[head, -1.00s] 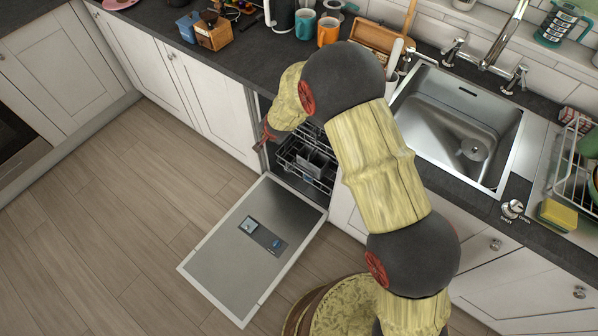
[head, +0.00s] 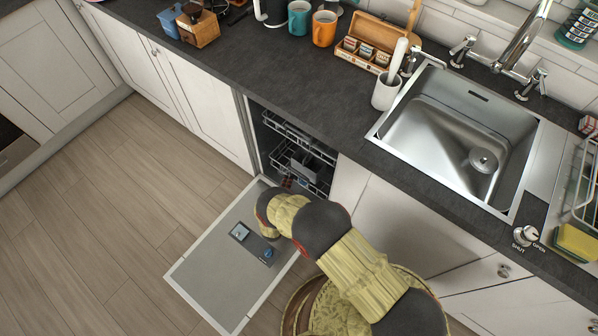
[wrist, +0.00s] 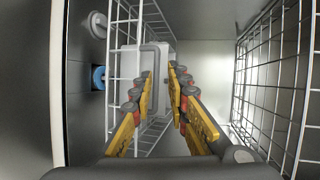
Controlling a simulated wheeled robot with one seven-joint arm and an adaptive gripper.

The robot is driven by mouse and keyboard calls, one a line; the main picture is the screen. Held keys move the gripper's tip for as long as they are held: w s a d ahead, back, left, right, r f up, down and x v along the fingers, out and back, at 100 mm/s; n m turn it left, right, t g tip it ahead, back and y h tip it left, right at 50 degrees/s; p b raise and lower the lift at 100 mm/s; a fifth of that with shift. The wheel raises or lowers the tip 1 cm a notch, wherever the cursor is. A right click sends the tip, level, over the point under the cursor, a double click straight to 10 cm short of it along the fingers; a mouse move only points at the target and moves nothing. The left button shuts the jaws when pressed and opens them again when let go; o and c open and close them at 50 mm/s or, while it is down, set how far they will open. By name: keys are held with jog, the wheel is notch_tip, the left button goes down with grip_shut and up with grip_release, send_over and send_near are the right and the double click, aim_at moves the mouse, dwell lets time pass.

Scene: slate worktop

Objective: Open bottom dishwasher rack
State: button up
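The dishwasher door (head: 210,275) is folded down flat in the head view. Inside the cavity, the bottom rack (head: 318,188) holds a grey basket (head: 304,164). In the wrist view the bottom rack's wires (wrist: 118,50) run left of centre and the basket (wrist: 152,62) lies just beyond my fingertips. My gripper (wrist: 160,76) points into the cavity at the bottom rack, with its yellow and red fingers apart and nothing clearly between them. Contact with the rack cannot be told. In the head view my arm hides most of the gripper.
The top rack (head: 287,128) sits inside above the bottom one; its wires (wrist: 272,85) fill the right of the wrist view. The door's inner face carries a detergent dispenser (head: 252,245). Cabinets flank the opening, under the worktop (head: 220,55). The floor (head: 110,190) at left is clear.

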aim_at(297, 177)
jog(key=shift+m+t+h, duration=0.4)
jog(key=shift+m, duration=0.1)
jog(key=w+d+f+b, duration=0.1)
jog(key=w+d+f, duration=0.1)
jog(key=w+d, duration=0.1)
jog(key=w+d+f+b, duration=0.1)
jog(key=shift+w+d+b, duration=0.25)
jog(key=shift+w+b, duration=0.05)
jog(key=shift+w, duration=0.05)
jog(key=shift+w+d, duration=0.1)
jog(key=shift+w, duration=0.35)
grip_shut()
